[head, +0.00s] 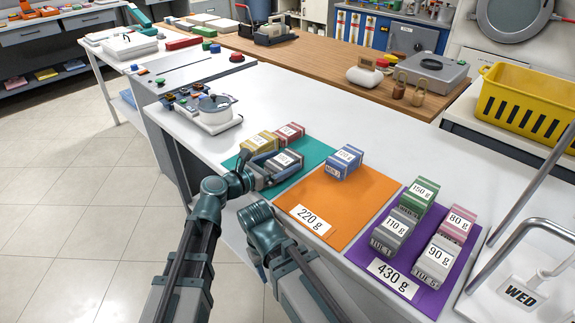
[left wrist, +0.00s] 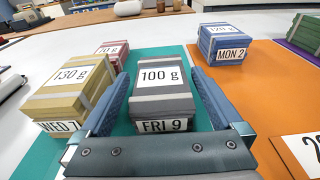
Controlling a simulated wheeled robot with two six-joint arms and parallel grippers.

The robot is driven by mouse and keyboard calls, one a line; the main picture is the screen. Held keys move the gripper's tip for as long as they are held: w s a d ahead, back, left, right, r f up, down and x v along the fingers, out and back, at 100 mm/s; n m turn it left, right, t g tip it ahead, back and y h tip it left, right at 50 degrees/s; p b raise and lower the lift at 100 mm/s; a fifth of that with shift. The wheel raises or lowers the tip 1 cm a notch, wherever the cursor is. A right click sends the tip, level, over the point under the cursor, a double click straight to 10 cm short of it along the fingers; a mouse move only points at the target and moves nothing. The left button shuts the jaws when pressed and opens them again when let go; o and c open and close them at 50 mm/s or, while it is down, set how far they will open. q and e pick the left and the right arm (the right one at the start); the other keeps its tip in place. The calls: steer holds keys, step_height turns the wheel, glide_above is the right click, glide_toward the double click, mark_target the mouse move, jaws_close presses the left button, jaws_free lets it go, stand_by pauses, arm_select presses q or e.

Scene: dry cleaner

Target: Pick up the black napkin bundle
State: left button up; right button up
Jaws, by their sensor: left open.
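The black napkin bundle (head: 288,158) is a dark grey block with light bands on the teal mat. In the left wrist view the bundle (left wrist: 165,105) shows labels "100 g" and "FRI 9". My left gripper (head: 270,167) is open, its blue fingers on either side of the bundle. In the left wrist view the left gripper (left wrist: 160,85) has a finger along each side, with narrow gaps visible beside the bundle. Whether either finger touches it I cannot tell. My right gripper's fingers do not show.
A yellow bundle (left wrist: 70,88) stands close to the left finger, and a red bundle (head: 290,133) stands behind. A blue bundle (head: 343,162) sits on the orange mat (head: 365,195). Several bundles stand on the purple mat (head: 442,270).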

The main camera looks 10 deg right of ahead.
mark_target(280, 162)
arm_select(q)
steer(key=c, duration=1.3)
steer(key=shift+r, duration=0.15)
step_height(280, 162, up, 10)
steer(key=p, duration=1)
